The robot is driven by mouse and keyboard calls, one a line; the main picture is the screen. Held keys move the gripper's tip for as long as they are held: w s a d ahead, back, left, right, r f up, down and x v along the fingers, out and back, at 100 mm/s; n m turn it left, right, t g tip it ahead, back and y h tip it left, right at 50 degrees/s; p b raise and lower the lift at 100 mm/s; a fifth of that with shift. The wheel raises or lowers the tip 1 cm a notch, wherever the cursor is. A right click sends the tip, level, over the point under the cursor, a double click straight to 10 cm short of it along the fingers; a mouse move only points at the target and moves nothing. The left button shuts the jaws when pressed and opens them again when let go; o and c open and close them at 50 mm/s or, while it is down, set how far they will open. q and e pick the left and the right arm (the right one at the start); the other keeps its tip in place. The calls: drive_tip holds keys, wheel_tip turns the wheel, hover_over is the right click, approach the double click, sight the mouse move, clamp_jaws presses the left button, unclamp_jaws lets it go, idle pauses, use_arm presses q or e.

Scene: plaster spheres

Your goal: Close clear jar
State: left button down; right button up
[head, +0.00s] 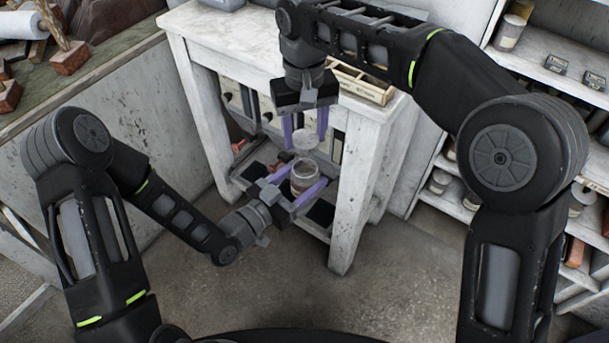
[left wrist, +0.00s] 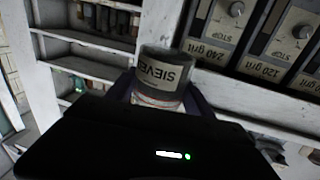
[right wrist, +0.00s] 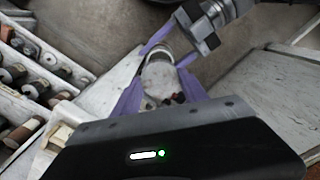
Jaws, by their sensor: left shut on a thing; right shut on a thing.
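The clear jar (head: 303,176) is held upright with its round open mouth facing up. My left gripper (head: 302,184) is shut on it, with purple fingers on both sides. In the left wrist view the jar (left wrist: 163,74) shows a label reading SIEVE. My right gripper (head: 305,134) is above and shut on a pale round lid (head: 305,140), its fingers pointing down. The lid is a short way above the jar mouth, apart from it. In the right wrist view the lid (right wrist: 160,78) covers part of the jar (right wrist: 161,51).
A worn white bench (head: 240,36) stands behind the grippers, with a leg (head: 352,205) just right of the jar. Labelled grit drawers (left wrist: 255,55) are under it. White shelves (head: 555,70) with jars stand at the right. The floor in front is clear.

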sight(305, 163)
idle(0.3)
drive_tip(key=shift+f, duration=2)
drive_tip(key=shift+f, duration=0.1)
drive_tip(key=shift+f, duration=0.8)
drive_tip(key=shift+f, duration=0.6)
drive_tip(key=shift+m, duration=0.3)
